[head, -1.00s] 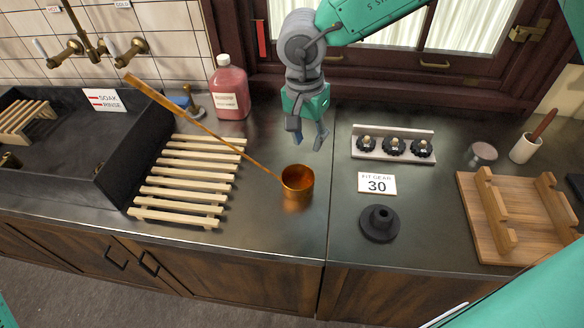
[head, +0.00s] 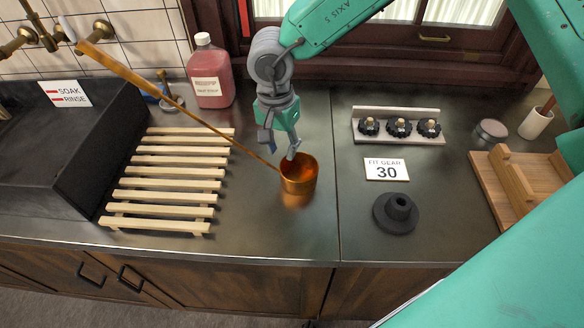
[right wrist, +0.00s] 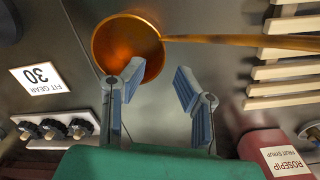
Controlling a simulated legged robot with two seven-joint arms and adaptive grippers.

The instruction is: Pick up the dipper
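The dipper is a copper cup (head: 299,177) with a long copper handle (head: 170,98). The cup stands on the dark counter, and the handle slants up to the left over the slatted rack. My right gripper (head: 281,150) is just behind the cup, its fingers pointing down near the rim. In the right wrist view the gripper (right wrist: 160,68) is open and empty. One finger overlaps the rim of the cup (right wrist: 125,48), and the handle (right wrist: 235,42) runs off right, past the fingertips. I cannot tell whether a finger touches the cup. My left gripper is not in view.
A slatted wooden rack (head: 165,180) lies left of the cup, beside a dark sink (head: 85,165). A pink syrup bottle (head: 211,75) stands behind. To the right are a "30" card (head: 386,170), a black gear piece (head: 396,213) and a gear holder (head: 399,127).

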